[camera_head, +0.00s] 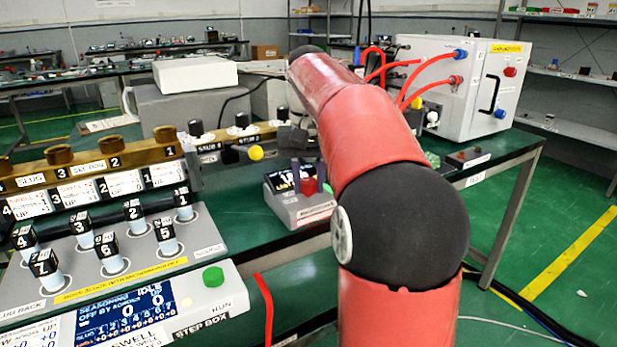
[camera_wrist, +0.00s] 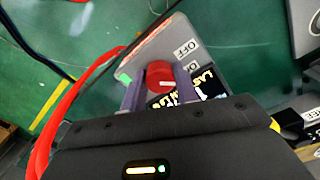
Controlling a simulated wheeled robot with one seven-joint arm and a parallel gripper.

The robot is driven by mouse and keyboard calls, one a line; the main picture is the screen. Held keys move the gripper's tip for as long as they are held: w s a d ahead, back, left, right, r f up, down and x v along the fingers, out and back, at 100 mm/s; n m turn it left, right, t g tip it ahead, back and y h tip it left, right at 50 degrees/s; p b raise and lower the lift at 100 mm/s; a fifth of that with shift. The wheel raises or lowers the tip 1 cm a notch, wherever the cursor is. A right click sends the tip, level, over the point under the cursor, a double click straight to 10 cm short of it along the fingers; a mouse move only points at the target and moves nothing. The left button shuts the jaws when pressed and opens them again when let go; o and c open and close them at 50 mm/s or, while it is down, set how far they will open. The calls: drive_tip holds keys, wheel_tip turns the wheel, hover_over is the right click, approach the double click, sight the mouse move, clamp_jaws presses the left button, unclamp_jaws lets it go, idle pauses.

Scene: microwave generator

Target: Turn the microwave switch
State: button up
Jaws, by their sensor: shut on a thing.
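The microwave generator (camera_head: 297,214) is a small grey box with a dark display, on the green bench in the head view. Its switch is a red knob (camera_head: 309,187), also seen in the wrist view (camera_wrist: 160,75). My gripper (camera_head: 307,176) reaches down to the knob, with one finger on each side. In the wrist view my gripper (camera_wrist: 159,88) is shut on the red knob. An OFF label (camera_wrist: 186,48) and a partly hidden second label lie beside the knob. The display is partly covered by a finger, and the knob's exact angle is hard to tell.
A plug rack (camera_head: 120,250) with several numbered black-topped plugs stands left of the generator. A step box (camera_head: 150,312) with a green button is in front. A white cabinet (camera_head: 465,85) with red hoses is behind right. A red cable runs close by.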

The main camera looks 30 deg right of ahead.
sight(308, 181)
drive_tip(key=n, duration=0.4)
drive_tip(key=shift+n, duration=2.1)
drive_tip(key=o, duration=0.7)
drive_tip(key=shift+r, duration=3.9)
drive_tip(key=s+a+f+m+t, duration=0.1)
drive_tip(key=s+a+f+t, duration=0.1)
drive_tip(key=s+a+f, duration=0.5)
drive_tip(key=s+a+f+m+t, duration=0.2)
drive_tip(key=s+a+f, duration=0.4)
drive_tip(key=s+f, duration=0.7)
drive_tip(key=shift+a+f+t, duration=0.35)
drive_tip(key=shift+f+t, duration=0.2)
drive_tip(key=shift+t, duration=0.25)
